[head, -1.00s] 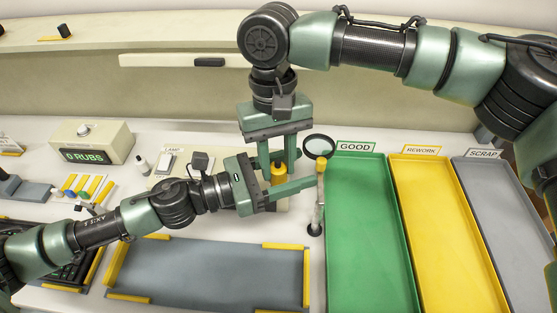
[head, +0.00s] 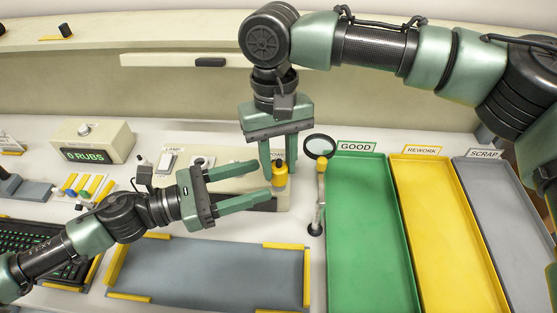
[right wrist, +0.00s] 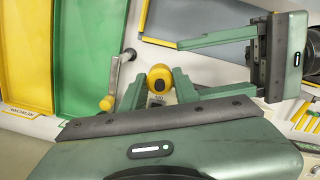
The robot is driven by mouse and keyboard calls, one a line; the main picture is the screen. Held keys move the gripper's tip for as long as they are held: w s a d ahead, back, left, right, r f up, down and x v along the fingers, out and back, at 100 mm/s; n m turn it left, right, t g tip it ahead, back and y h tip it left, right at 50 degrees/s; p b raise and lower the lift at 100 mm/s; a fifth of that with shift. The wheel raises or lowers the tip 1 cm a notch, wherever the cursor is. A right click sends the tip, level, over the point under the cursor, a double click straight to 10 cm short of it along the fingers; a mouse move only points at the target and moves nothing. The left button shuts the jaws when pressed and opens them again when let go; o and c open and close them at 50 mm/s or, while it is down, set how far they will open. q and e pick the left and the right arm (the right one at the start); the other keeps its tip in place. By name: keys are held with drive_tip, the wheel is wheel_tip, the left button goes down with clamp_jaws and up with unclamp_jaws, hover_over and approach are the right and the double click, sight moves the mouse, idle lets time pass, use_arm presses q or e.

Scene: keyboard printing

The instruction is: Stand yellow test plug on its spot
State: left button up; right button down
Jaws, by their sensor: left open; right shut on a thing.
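The yellow test plug (head: 279,176) has a dark top and is between the fingers of my right gripper (head: 278,168), which is shut on it. It appears upright over the right end of a cream panel (head: 284,198); whether its base touches the panel is unclear. In the right wrist view the plug (right wrist: 160,77) shows between the right fingertips (right wrist: 157,88). My left gripper (head: 262,182) is open and empty, its fingers pointing right, with the tips just left of the plug. The plug's spot cannot be made out.
A grey mat (head: 205,275) with yellow corner strips is in front. A counter box (head: 105,140) and keyboard (head: 60,240) are at left.

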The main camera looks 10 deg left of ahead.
use_arm(q)
drive_tip(key=s+a+f+n+g, duration=0.2)
drive_tip(key=s+f+g, duration=0.1)
drive_tip(key=s+f, duration=1.1)
drive_tip(key=s+d+f+n+g+h, duration=0.1)
drive_tip(key=s+f+n, duration=0.15)
drive_tip(key=s, duration=0.55)
drive_tip(key=s+f+n+h, duration=0.15)
drive_tip(key=s+f, duration=0.25)
drive_tip(key=s, duration=0.4)
drive_tip(key=w+a+f+n+t+y, duration=0.1)
drive_tip(key=w+a+f+n+y, duration=0.3)
drive_tip(key=f+n, duration=0.5)
drive_tip(key=w+a+f+n+t+y, duration=0.25)
drive_tip(key=a+f+n+y, duration=0.3)
drive_tip(key=f, duration=0.55)
drive_tip(key=w+a+f+n+t+y, duration=0.1)
drive_tip(key=w+a+f+n+y, duration=0.35)
drive_tip(key=f+n, duration=0.5)
drive_tip(key=s+a+f+n+g+y, duration=0.3)
drive_tip(key=s+f+n, duration=0.1)
drive_tip(key=f+n, duration=0.4)
drive_tip(key=s+d+f+n+g+y, duration=0.1)
drive_tip(key=s+d+f+n+g, duration=0.3)
drive_tip(key=s+f+n, duration=0.2)
drive_tip(key=s+n, duration=0.2)
drive_tip(key=s, duration=0.2)
drive_tip(key=shift+d+f+g, duration=0.3)
drive_tip(key=shift+f+g, duration=0.05)
drive_tip(key=shift+f, duration=0.05)
